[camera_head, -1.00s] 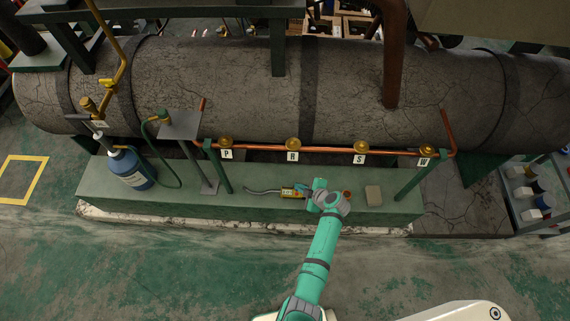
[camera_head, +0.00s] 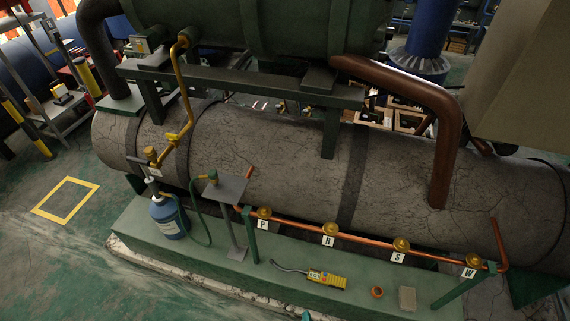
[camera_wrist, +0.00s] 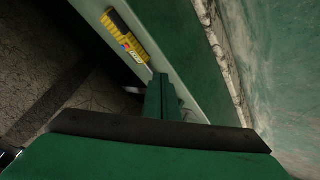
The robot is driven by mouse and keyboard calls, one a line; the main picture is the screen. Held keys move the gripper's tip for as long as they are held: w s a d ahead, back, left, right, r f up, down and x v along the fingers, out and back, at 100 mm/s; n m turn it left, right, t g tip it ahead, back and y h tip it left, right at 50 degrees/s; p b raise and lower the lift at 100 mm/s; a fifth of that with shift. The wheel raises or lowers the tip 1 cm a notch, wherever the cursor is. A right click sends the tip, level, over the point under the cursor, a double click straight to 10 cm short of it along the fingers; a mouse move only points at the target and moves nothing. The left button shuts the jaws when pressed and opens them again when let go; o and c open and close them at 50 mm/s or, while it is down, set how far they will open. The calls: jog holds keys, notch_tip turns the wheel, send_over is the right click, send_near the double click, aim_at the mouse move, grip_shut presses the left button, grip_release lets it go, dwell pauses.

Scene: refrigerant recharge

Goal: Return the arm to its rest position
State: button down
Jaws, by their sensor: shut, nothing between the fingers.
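My gripper (camera_wrist: 160,80) shows in the wrist view as a narrow green pair of fingers, shut and empty. It points toward the green ledge (camera_wrist: 190,55). A yellow handheld instrument (camera_wrist: 125,36) lies on that ledge, apart from the fingers. In the head view the yellow instrument (camera_head: 326,279) lies on the ledge with its thin probe bent to the left. Only a small teal bit of my arm shows at the bottom edge of the head view; the gripper cannot be made out there.
A copper pipe with valves (camera_head: 330,229) labelled P, R, S and W runs above the ledge (camera_head: 290,296). A blue bottle (camera_head: 168,217) stands at its left. An orange ring (camera_head: 377,292) and a pale block (camera_head: 407,298) lie to the right.

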jog(key=s+a+r+m+t, duration=0.2)
jog(key=s+r, duration=0.3)
jog(key=r, duration=0.6)
jog(key=s+a+r+m+t, duration=0.2)
jog(key=s+r, duration=0.4)
jog(key=r, duration=0.5)
jog(key=s+a+r+m+t, duration=0.2)
jog(key=s+r, duration=0.4)
jog(key=r, duration=0.6)
jog(key=shift+s+a+m, duration=0.25)
jog(key=shift+a+m, duration=0.25)
jog(key=shift+a, duration=0.35)
jog(key=shift+w, duration=0.1)
